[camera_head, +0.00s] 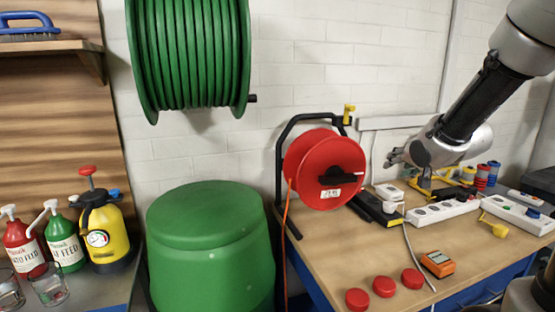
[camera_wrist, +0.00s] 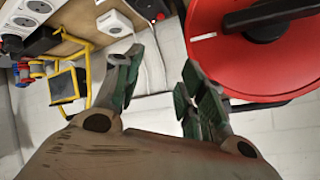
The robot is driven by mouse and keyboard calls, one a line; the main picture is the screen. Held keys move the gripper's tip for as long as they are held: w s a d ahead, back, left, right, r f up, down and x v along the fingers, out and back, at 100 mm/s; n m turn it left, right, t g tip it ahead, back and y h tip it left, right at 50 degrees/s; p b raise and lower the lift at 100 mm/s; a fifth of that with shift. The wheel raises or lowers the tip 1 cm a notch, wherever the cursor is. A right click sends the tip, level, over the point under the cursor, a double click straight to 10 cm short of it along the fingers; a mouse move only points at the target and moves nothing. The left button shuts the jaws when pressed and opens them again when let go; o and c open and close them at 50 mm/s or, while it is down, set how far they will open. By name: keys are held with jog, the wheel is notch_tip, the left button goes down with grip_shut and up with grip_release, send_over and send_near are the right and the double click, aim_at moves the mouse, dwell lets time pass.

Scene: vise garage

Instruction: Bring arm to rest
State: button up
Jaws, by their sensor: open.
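My gripper (camera_head: 394,157) is at the right in the head view, above the back of the wooden workbench (camera_head: 385,265) and to the right of the red cable reel (camera_head: 325,169). In the wrist view my gripper (camera_wrist: 160,80) has its two green-padded fingers apart, with nothing between them. The red reel (camera_wrist: 260,40) also shows there, just beyond the right finger; I cannot tell whether they touch.
White power strips (camera_head: 442,210), a yellow work-light frame (camera_head: 440,185) and an orange meter (camera_head: 438,263) lie on the bench. Several red discs (camera_head: 384,286) line its front. A green barrel (camera_head: 211,250) and a green hose reel (camera_head: 190,55) are left.

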jog(key=s+d+f+n+g+h, duration=0.1)
jog(key=s+d+f+g, duration=0.1)
jog(key=s, duration=0.3)
jog(key=s+d+f+n+g+h, duration=0.1)
jog(key=s+g, duration=0.1)
jog(key=s, duration=0.3)
jog(key=s+a+r+n+g, duration=0.1)
jog(key=s+r, duration=0.1)
jog(key=s, duration=0.8)
jog(key=s+a+r+n+g+y, duration=0.1)
jog(key=s+a+r+n+g, duration=0.1)
jog(key=s, duration=0.8)
jog(key=shift+r, duration=0.65)
